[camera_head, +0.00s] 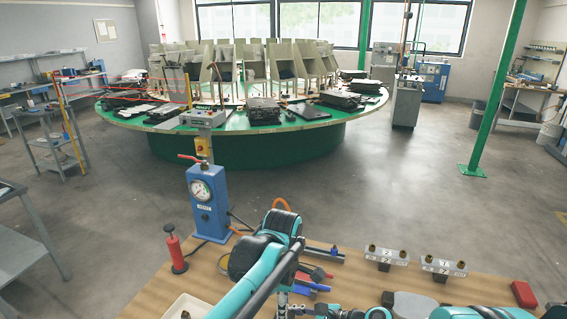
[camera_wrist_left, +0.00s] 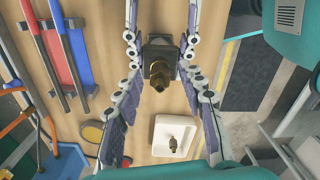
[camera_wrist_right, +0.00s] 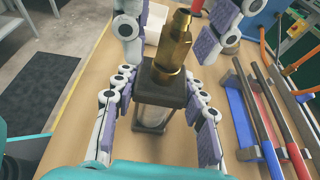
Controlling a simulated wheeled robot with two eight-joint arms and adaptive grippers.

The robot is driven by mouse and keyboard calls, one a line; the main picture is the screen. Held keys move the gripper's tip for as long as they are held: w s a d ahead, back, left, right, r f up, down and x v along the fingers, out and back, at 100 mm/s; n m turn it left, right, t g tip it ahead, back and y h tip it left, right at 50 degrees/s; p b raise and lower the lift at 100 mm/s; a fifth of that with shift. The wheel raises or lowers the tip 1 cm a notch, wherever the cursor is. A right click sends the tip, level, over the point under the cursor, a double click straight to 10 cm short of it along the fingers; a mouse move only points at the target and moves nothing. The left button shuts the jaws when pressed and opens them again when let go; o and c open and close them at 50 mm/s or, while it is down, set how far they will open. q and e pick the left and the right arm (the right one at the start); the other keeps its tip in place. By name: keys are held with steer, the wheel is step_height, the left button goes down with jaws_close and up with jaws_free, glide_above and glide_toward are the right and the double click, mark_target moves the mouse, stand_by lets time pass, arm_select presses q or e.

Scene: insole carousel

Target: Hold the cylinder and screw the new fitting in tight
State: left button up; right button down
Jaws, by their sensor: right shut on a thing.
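The cylinder (camera_wrist_right: 150,116) has a clear body and a dark square end cap (camera_wrist_right: 163,86). A brass fitting (camera_wrist_right: 174,45) stands on the cap, in line with it; how deep it sits I cannot tell. My right gripper (camera_wrist_right: 160,100) is shut on the cylinder at its cap. My left gripper (camera_wrist_left: 161,100) is open, its fingers on either side of the brass fitting (camera_wrist_left: 159,72) with gaps showing. A second brass piece (camera_wrist_left: 172,144) lies in a white tray (camera_wrist_left: 160,152). In the head view my arm hides the cylinder.
A blue gauge unit (camera_head: 207,205) and a red hand pump (camera_head: 175,252) stand at the bench's left. Marked blocks with brass fittings (camera_head: 386,256) (camera_head: 443,266) and a red box (camera_head: 523,294) are at the right. Tools (camera_wrist_right: 270,120) lie close beside the grippers.

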arm_select(q)
steer(key=n, duration=0.9)
